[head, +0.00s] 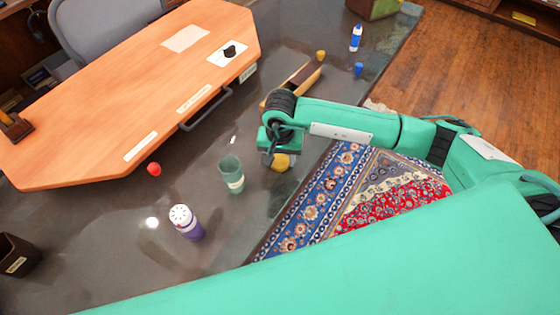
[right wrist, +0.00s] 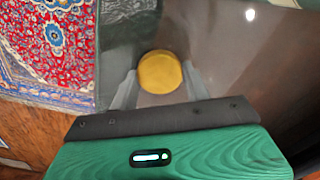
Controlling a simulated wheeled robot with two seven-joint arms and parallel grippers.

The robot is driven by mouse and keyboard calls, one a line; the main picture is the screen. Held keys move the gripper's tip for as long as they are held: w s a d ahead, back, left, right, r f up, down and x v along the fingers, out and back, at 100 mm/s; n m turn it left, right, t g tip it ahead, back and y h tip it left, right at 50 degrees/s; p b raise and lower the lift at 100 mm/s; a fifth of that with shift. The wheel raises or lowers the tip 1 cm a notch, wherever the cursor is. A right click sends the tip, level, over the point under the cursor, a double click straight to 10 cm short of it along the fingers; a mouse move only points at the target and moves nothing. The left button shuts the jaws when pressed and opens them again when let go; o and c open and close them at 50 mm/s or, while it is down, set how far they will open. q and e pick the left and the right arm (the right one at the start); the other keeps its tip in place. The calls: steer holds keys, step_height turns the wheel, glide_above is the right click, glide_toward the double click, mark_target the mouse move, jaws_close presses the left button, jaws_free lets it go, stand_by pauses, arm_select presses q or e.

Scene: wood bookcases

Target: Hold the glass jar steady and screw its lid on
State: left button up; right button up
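The glass jar (head: 231,173) stands upright on the dark glossy tabletop in the head view, greenish and see-through with a pale band. No gripper touches it. A round yellow lid (head: 281,162) is to its right, partly hidden by my right gripper (head: 268,157). In the right wrist view the lid (right wrist: 160,72) lies between the two fingertips of my right gripper (right wrist: 160,80). The fingers are spread, one on each side, with a thin gap seeming to show; contact is hard to judge. My left gripper is not in view.
A purple bottle with a white top (head: 186,222) stands in front of the jar, and a red ball-like object (head: 154,169) lies left. An orange wooden desk (head: 130,90) is behind. A patterned rug (head: 350,200) lies right.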

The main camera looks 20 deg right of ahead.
steer(key=shift+c, duration=0.2)
steer(key=shift+r, duration=0.7)
step_height(320, 180, up, 8)
steer(key=b, duration=0.2)
arm_select(q)
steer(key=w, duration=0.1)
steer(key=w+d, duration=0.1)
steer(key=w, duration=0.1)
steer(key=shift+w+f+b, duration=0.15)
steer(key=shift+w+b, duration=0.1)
steer(key=shift+b, duration=0.1)
arm_select(e)
step_height(320, 180, up, 11)
glide_above(280, 159)
steer(key=shift+s+f, duration=0.2)
